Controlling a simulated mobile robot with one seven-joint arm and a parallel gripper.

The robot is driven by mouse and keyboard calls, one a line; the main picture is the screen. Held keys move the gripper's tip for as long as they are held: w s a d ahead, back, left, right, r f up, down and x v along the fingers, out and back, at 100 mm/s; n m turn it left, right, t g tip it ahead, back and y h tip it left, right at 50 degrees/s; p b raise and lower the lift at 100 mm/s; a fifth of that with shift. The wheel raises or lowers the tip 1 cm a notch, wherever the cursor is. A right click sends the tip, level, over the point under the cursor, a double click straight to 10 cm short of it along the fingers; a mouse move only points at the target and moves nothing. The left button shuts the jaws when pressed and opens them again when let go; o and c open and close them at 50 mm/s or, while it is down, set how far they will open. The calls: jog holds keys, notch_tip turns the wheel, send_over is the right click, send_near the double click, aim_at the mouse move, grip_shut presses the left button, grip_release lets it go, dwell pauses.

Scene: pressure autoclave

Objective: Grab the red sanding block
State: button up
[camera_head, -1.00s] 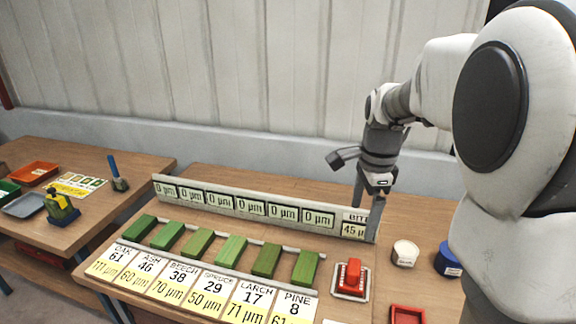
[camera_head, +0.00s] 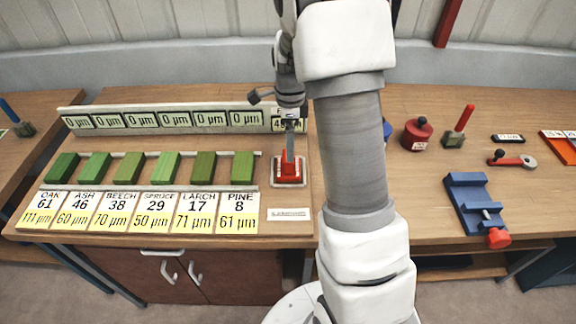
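The red sanding block (camera_head: 287,170) sits on a small white-edged pad (camera_head: 301,183) at the right end of the row of green wood blocks. My gripper (camera_head: 290,158) points down at the block, with its fingertips at or just over the block's top. The fingers appear edge-on, one in line with the other, so the gap between them is hidden. I cannot tell whether they touch the block.
Several green wood blocks (camera_head: 243,167) stand on a rack left of the block, with name cards (camera_head: 238,212) in front. A display panel (camera_head: 175,120) stands behind. My arm covers the bench to the right; beyond it are a red pot (camera_head: 416,134) and a blue vise (camera_head: 470,205).

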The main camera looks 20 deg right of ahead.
aim_at(288, 164)
jog(key=shift+s+a+f, duration=0.1)
jog(key=shift+a+f, duration=0.05)
jog(key=shift+f, duration=1.35)
jog(key=shift+s+a+f, duration=0.1)
jog(key=shift+a+f, duration=0.05)
jog(key=shift+f, duration=1.35)
jog(key=c, duration=1.4)
jog(key=shift+r, duration=0.1)
jog(key=shift+r, duration=0.1)
